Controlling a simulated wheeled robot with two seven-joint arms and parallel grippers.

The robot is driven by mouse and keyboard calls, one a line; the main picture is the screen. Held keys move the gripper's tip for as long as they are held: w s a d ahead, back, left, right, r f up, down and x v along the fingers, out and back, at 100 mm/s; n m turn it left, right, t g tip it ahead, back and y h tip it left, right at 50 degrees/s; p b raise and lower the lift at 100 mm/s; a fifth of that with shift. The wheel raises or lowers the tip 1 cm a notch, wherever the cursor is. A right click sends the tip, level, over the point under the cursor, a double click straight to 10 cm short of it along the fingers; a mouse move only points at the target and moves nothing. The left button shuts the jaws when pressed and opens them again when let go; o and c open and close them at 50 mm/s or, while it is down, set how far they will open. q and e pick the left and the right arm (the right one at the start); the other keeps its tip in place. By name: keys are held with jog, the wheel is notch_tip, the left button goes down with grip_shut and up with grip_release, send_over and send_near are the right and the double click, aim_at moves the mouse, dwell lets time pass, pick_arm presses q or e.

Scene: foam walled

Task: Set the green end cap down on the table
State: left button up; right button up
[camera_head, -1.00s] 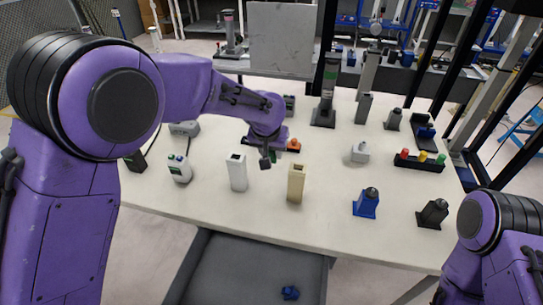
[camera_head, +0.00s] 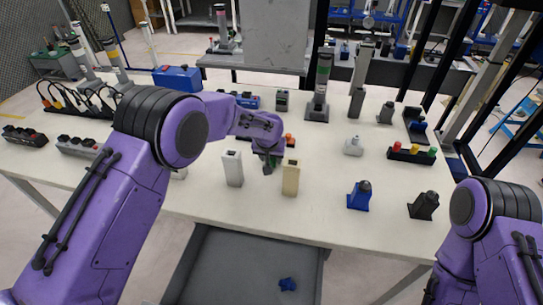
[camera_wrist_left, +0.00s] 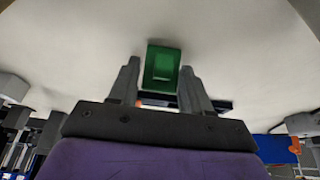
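The green end cap (camera_wrist_left: 161,66) sits between the two fingers of my left gripper (camera_wrist_left: 160,82) in the left wrist view, with the pale table surface beyond it. The fingers appear to press on its sides. In the head view my left gripper (camera_head: 267,162) points down over the table (camera_head: 325,205), with the cap showing small and dark at its tip. I cannot tell whether the cap touches the table. My right arm shows at the right edge, but its gripper is out of view.
A white post (camera_head: 232,169) stands just left of my left gripper and a cream post (camera_head: 290,178) just right. A blue block (camera_head: 359,196) and a black block (camera_head: 423,205) stand further right. A grey bin (camera_head: 238,265) is below the front edge.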

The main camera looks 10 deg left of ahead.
pick_arm(q)
jog(key=shift+o, duration=0.5)
jog(key=shift+r, duration=0.55)
jog(key=v, duration=1.1)
jog(key=shift+s+b, duration=0.15)
jog(key=shift+b, duration=0.25)
jog(key=shift+r, duration=0.1)
